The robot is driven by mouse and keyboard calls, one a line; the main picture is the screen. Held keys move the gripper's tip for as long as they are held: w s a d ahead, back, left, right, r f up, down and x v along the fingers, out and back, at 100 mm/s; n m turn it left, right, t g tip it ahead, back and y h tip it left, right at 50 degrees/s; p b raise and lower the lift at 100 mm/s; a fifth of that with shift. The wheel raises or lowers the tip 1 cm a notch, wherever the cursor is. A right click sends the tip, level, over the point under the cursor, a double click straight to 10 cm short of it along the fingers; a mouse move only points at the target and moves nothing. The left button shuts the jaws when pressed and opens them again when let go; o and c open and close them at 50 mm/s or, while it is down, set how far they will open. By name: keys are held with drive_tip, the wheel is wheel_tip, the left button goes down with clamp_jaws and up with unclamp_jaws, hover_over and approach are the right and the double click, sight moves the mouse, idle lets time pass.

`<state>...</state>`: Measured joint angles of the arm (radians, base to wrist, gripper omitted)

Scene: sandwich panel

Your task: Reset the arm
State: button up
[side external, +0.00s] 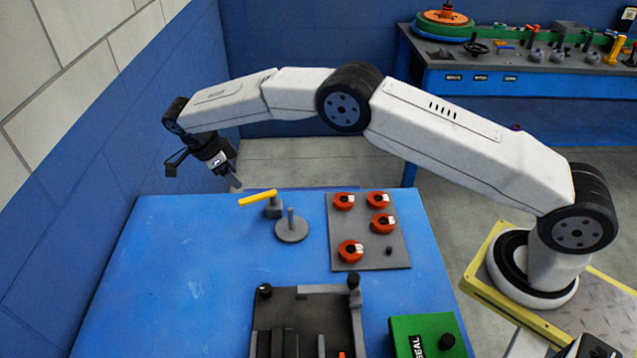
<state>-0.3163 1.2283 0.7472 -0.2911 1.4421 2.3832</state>
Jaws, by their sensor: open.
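My gripper (205,172) is at the far left end of my outstretched white arm. It hangs in the air over the far left part of the blue table (170,270), near the blue wall. Its two dark fingers are spread apart with nothing between them. It is to the left of and above a yellow-handled lever (258,198), and apart from it.
A grey disc with a post (291,228) stands beside the lever. A grey plate (370,255) holds several red parts. A dark fixture (308,305) and a green box (430,338) are at the front. The table's left side is clear. A workbench (520,80) stands behind.

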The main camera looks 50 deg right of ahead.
drive_tip(key=shift+r, duration=0.1)
drive_tip(key=s+d+r+n+t+y, duration=0.25)
drive_tip(key=s+d+r+n, duration=0.35)
drive_tip(key=s+d+n, duration=0.45)
drive_tip(key=s+d+n+t+y, duration=0.1)
drive_tip(key=s+d+n+t, duration=0.1)
drive_tip(key=s+n, duration=1)
drive_tip(key=s+d, duration=0.1)
drive_tip(key=s, duration=0.6)
drive_tip(key=shift+r, duration=0.2)
